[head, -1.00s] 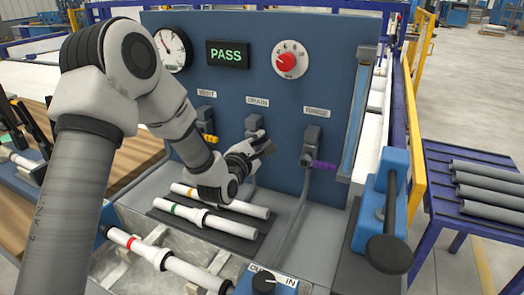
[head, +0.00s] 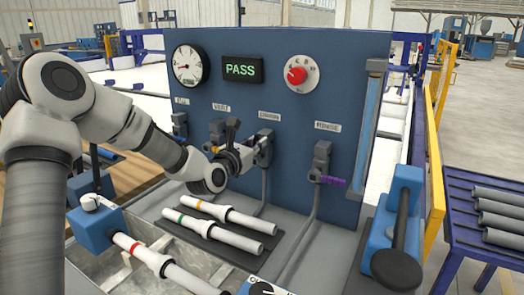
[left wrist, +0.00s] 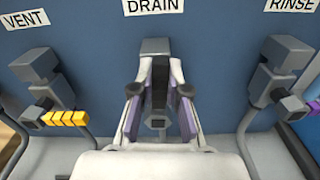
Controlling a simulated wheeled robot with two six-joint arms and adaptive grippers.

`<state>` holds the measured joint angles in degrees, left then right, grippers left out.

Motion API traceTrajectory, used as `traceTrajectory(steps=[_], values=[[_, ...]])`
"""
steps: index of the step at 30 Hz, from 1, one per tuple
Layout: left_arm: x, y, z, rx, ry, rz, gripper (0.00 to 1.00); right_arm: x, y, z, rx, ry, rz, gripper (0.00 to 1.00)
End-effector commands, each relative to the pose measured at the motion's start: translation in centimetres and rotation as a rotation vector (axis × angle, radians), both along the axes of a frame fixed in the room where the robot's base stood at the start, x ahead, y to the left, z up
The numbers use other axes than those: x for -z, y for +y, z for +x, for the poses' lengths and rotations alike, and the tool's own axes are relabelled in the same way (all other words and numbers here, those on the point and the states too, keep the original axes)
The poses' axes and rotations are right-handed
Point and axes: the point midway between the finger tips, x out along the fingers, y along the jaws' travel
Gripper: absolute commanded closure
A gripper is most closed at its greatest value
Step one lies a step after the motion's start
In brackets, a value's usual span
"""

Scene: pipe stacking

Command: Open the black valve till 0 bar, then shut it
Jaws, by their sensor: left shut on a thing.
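The drain valve (left wrist: 155,48) sits on the blue panel under the DRAIN label. Its black lever (left wrist: 158,88) runs between the two fingers of my left gripper (left wrist: 156,92) in the left wrist view, one finger on each side. My left gripper (head: 256,150) is shut on this lever and hides much of the valve in the head view. The round pressure gauge (head: 190,64) is at the panel's upper left; its needle points roughly left, but the figures are too small to read. My right gripper is out of view.
The vent valve (left wrist: 45,75) with a yellow handle and the rinse valve (head: 321,158) with a purple handle flank the drain. A green PASS display (head: 242,70) and a red knob (head: 297,75) are above. Banded white pipes (head: 212,229) lie below.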

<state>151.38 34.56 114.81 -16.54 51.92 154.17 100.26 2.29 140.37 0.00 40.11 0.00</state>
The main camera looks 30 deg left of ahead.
Motion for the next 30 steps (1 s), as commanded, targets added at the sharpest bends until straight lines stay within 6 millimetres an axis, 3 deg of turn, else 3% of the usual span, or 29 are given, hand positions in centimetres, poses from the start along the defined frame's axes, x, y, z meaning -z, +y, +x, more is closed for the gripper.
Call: traceTrajectory(steps=[9, 23, 24, 25, 30], values=[[-0.07, 0.58, 0.01, -0.001, -0.008, -0.1, 1.0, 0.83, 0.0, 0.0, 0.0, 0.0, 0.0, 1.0], [-0.13, 0.66, 0.0, -0.002, -0.009, -0.114, 1.0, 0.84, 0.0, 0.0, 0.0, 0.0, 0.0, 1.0], [-0.14, 0.66, 0.0, -0.002, -0.009, -0.113, 0.72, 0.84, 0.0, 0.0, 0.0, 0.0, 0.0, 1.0], [-0.13, 0.65, 0.0, -0.002, -0.009, -0.113, 0.61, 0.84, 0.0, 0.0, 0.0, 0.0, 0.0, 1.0], [-0.09, 0.62, -0.02, -0.001, -0.007, -0.112, 0.59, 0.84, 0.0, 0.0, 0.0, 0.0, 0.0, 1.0]])
